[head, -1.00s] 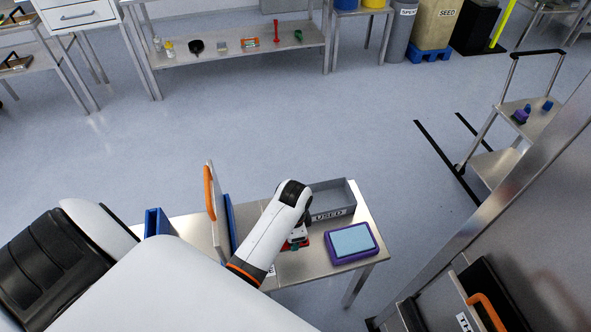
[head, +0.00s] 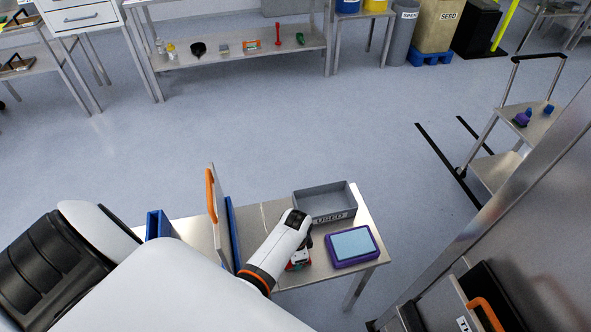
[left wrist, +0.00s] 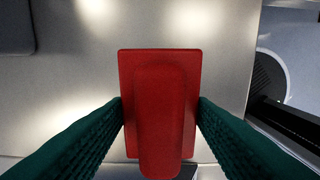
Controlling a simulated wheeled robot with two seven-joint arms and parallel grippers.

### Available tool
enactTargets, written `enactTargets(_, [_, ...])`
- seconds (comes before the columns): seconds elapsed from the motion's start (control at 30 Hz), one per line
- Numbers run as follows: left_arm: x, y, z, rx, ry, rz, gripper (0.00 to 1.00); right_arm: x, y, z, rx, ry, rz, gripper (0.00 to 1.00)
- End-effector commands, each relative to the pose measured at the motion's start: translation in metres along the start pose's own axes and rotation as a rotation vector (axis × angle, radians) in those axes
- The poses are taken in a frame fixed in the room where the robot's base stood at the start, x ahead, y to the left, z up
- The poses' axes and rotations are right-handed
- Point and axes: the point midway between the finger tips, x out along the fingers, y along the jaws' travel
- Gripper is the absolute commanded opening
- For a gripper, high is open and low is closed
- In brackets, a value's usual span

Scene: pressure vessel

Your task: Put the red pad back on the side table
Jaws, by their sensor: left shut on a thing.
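The red pad (left wrist: 160,90), a flat plate with a raised handle, is between the dark green fingers of my left gripper (left wrist: 160,112) in the left wrist view. In the head view my left gripper (head: 299,262) is over the steel side table (head: 265,217), left of a purple-framed light blue pad (head: 353,244). Only a little of the red pad shows there. I cannot tell whether it touches the table top. My right gripper is in neither view.
A grey tray marked USED (head: 328,216) stands at the table's back right. An upright panel with an orange handle (head: 211,195) and blue holders (head: 158,223) stand on the left. A metal cabinet side (head: 535,215) is at the right. Open floor lies behind the table.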

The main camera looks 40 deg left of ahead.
Motion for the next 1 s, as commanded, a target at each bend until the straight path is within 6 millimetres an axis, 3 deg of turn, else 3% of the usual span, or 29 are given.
enactTargets(0.03, [0.0, 0.0, -0.001, 0.0, 0.001, -0.001, 0.54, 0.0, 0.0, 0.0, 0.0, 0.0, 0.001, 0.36])
enactTargets(0.13, [0.0, 0.0, -0.001, 0.0, 0.001, 0.0, 0.71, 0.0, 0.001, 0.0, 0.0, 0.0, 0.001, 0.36])
enactTargets(0.53, [-0.007, 0.001, 0.0, 0.0, 0.0, 0.002, 0.71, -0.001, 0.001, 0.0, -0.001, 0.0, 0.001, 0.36])
enactTargets(1.0, [-0.095, 0.001, 0.0, 0.0, -0.001, 0.003, 0.71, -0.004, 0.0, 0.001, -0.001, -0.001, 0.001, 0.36])
